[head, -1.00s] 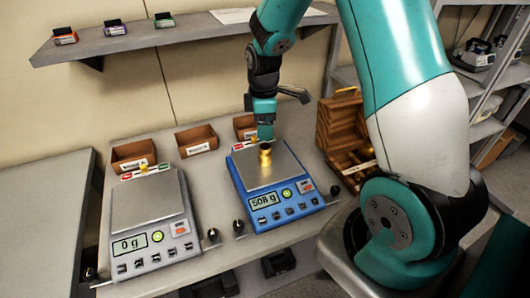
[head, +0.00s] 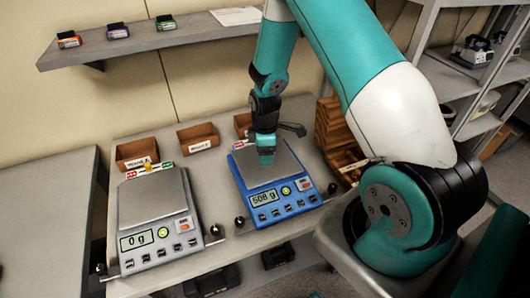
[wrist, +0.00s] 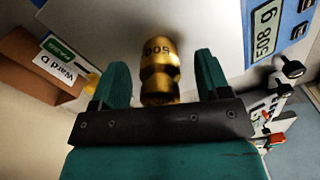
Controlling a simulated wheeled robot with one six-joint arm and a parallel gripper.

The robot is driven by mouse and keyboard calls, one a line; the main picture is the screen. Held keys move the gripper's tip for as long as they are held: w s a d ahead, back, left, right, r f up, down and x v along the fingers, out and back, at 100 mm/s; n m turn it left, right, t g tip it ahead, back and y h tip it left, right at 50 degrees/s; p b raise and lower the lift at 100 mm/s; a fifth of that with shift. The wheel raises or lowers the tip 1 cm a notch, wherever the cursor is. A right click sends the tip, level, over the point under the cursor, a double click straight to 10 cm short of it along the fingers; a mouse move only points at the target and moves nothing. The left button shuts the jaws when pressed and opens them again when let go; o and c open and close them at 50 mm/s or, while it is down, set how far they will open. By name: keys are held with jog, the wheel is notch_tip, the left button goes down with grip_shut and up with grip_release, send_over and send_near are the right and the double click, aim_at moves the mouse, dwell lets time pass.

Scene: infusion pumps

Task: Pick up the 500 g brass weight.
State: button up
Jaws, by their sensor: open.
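The brass weight (wrist: 159,72), marked "500", stands on the pan of the blue scale (head: 283,198), whose display reads 508 g. In the wrist view the weight is between the two teal fingers of my gripper (wrist: 160,85), with a gap on each side. My gripper is open and not closed on it. In the head view my gripper (head: 265,158) is low over the blue scale's pan and hides the weight.
A grey scale (head: 152,205) reading 0 g stands to the left. Brown bins (head: 137,153) line the back of the bench. A wooden box (head: 334,130) is close on the right, behind my arm. A shelf (head: 150,45) with small boxes hangs above.

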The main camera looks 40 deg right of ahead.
jog(key=c, duration=1.2)
grip_shut()
jog(key=shift+r, duration=0.15)
